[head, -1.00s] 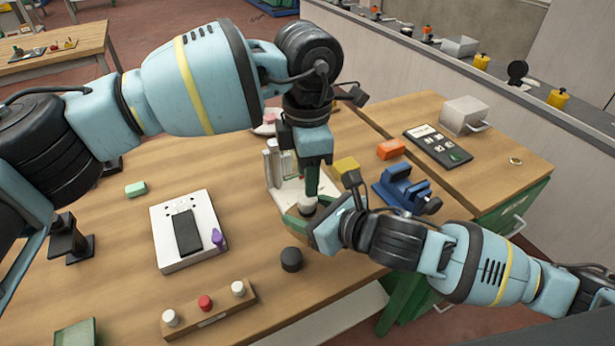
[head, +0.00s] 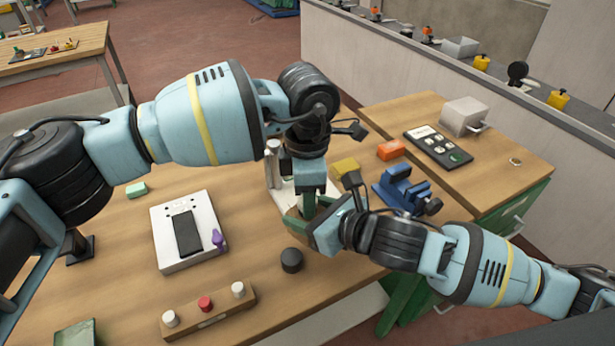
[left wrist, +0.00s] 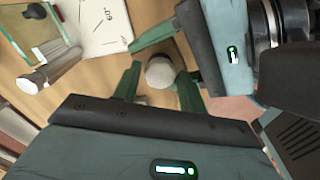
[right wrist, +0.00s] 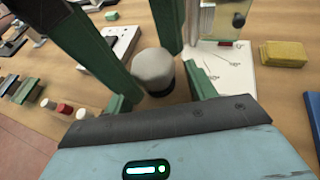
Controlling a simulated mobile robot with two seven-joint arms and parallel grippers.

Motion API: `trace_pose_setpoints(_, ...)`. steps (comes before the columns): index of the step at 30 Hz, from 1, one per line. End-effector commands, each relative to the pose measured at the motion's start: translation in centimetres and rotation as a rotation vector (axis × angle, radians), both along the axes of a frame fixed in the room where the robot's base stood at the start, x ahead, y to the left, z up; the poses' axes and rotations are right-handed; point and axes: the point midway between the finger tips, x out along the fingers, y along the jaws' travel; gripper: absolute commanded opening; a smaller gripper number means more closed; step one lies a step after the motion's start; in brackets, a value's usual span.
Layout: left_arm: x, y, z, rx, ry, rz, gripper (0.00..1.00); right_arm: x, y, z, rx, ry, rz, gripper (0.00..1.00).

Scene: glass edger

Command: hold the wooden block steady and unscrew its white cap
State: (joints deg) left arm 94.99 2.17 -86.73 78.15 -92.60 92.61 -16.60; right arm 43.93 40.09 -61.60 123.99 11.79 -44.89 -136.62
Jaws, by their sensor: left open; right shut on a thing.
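The white cap (left wrist: 160,72) is a pale round knob, upright between the two grippers; it also shows in the right wrist view (right wrist: 153,66). The wooden block under it is almost wholly hidden by the cap and fingers. My right gripper (right wrist: 158,94) comes in low from the side and is shut on the block below the cap. My left gripper (head: 309,208) points down from above, open, with one finger on each side of the cap. I cannot tell if its fingers touch the cap. In the head view the left fingers hide the cap.
A white plate with angle marks (right wrist: 225,72) and a metal post (head: 273,160) stand just behind the grippers. A black knob (head: 291,260) is in front. A yellow block (head: 346,166) and blue vise (head: 405,190) are to the right. A white panel (head: 183,262) lies left.

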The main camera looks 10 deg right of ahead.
Motion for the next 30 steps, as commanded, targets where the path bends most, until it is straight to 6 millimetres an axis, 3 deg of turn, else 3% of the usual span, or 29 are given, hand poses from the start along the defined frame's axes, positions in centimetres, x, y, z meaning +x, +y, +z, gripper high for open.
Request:
trace_pose_setpoints(13, 0.01, 0.01, -1.02, 0.0, -0.002, 0.0, 0.42, 0.01, 0.01, 0.1, 0.001, -0.002, 0.0, 0.0)
trace_pose_setpoints(21, 0.01, 0.01, -1.01, 0.0, -0.002, 0.0, 0.06, 0.01, 0.01, 0.1, 0.001, -0.002, 0.0, 0.0)
trace_pose_setpoints(25, 0.02, 0.02, -1.0, 0.0, -0.002, 0.031, 0.06, 0.0, 0.01, 0.1, 0.001, -0.002, 0.0, 0.0)
trace_pose_setpoints(30, 0.02, 0.02, -0.98, 0.0, -0.002, 0.193, 0.06, 0.0, 0.01, 0.09, 0.001, -0.002, 0.0, 0.0)
